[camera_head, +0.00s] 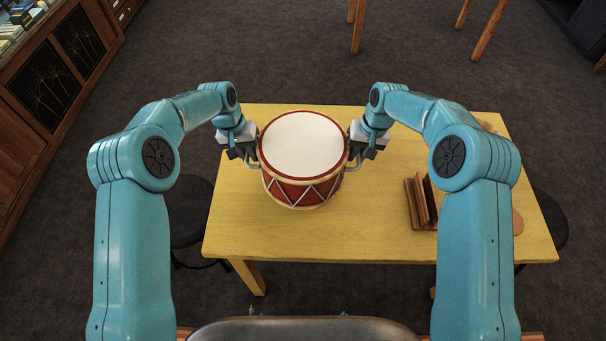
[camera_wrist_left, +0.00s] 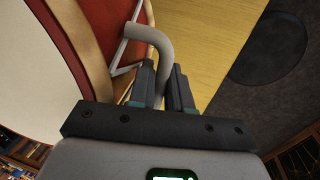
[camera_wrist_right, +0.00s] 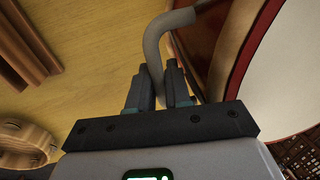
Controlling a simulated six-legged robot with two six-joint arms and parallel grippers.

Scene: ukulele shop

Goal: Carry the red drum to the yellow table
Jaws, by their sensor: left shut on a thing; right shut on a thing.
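The red drum (camera_head: 304,190) has a white top, cream bands and white zigzag cords. In the head view it is upright over the yellow table (camera_head: 235,215); whether it rests on the top or hangs just above it, I cannot tell. My left gripper (camera_head: 250,160) is shut on a grey handle at the drum's left side, and the handle (camera_wrist_left: 155,45) shows between its fingers in the left wrist view. My right gripper (camera_head: 359,160) is shut on the opposite handle (camera_wrist_right: 153,50), seen in the right wrist view. The drum's underside is hidden.
A brown wooden slotted stand (camera_head: 422,202) is on the table's right part, partly behind my right arm. Dark round stools (camera_head: 190,210) stand at the table's left and right. A wooden cabinet (camera_head: 45,90) is at the far left. The table's front left is clear.

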